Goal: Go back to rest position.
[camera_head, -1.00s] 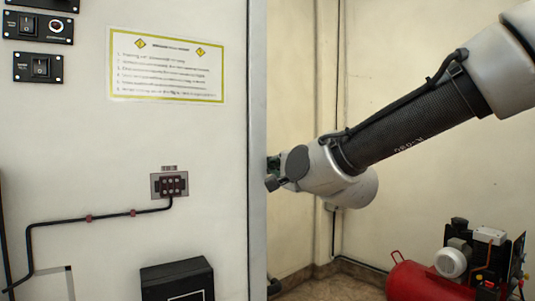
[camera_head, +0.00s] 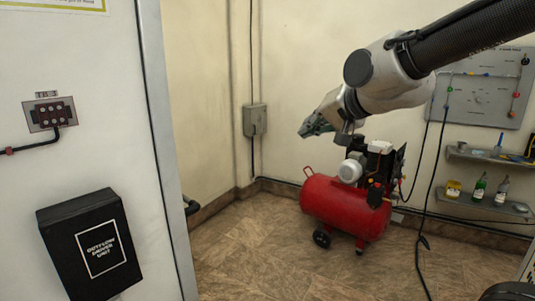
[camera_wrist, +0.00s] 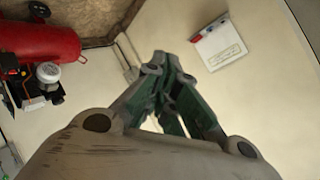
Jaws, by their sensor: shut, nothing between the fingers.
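My gripper (camera_head: 316,126) hangs in the air in the head view, at the end of my arm, in front of the cream back wall. It appears above and to the left of the red compressor and touches nothing that I can see. In the wrist view my gripper (camera_wrist: 168,62) has its green fingers drawn together at the tips, with nothing held between them.
A red compressor (camera_head: 340,208) stands on the tiled floor. A white panel (camera_head: 100,150) with a black outflow driver unit (camera_head: 92,245) is at left. Shelves with bottles (camera_head: 490,205) are at right. Floor at centre is clear.

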